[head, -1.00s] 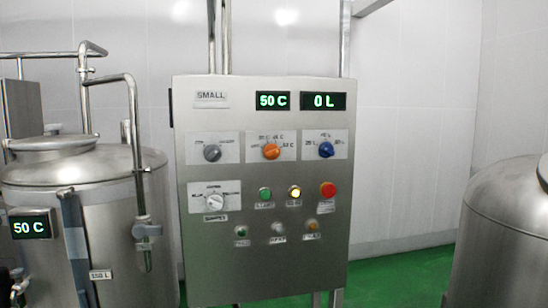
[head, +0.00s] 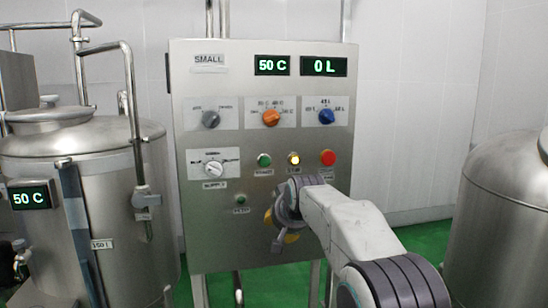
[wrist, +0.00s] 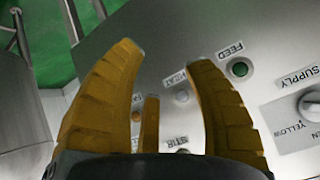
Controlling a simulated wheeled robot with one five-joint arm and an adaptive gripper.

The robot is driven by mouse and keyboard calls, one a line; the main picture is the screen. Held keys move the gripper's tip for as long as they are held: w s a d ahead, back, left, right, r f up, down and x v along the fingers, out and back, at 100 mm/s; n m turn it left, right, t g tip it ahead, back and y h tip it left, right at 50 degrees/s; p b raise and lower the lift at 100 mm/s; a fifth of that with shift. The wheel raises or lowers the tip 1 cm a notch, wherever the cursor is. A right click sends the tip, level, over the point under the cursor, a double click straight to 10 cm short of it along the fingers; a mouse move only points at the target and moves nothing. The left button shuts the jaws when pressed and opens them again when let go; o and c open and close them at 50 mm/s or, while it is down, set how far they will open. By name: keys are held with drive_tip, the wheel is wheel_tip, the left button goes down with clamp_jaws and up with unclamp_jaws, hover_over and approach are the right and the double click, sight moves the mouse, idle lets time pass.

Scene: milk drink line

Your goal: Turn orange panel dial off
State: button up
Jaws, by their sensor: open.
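The orange dial (head: 270,118) sits in the upper middle of the steel control panel (head: 220,255), between a grey dial (head: 210,119) and a blue dial (head: 326,117). Its pointer looks tilted, but its exact setting is too small to tell. My gripper (head: 277,228) is in front of the lower panel, below the orange dial and apart from it. In the wrist view my gripper (wrist: 160,55) has its yellow fingers spread, with nothing between them but the panel behind. The orange dial is out of the wrist view.
A white supply dial (head: 212,168) sits lower left. Green (head: 264,160), yellow (head: 294,159) and red (head: 328,158) buttons lie between the dials and my gripper. Displays read 50 C (head: 272,66) and 0 L (head: 323,67). Steel tanks stand left (head: 110,200) and right (head: 500,220).

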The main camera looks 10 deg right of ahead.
drive_tip(key=w+r+m+t, duration=0.3)
drive_tip(key=w+r+t, duration=0.1)
drive_tip(key=r, duration=0.8)
drive_tip(key=m+t, duration=0.4)
approach(273, 120)
wheel_tip(273, 120, down, 2)
drive_tip(key=w, duration=0.2)
drive_tip(key=w+r+m+p, duration=0.1)
drive_tip(key=p, duration=0.1)
drive_tip(key=w+r+m+p, duration=0.1)
drive_tip(key=w+m+p, duration=0.1)
drive_tip(key=shift+w, duration=0.25)
drive_tip(key=shift+w+p, duration=0.85)
drive_tip(key=shift+p, duration=0.3)
drive_tip(key=shift+w+f+p, duration=0.2)
drive_tip(key=shift+w+p, duration=0.55)
drive_tip(key=shift+w, duration=0.4)
drive_tip(key=shift+c, duration=0.2)
clamp_jaws()
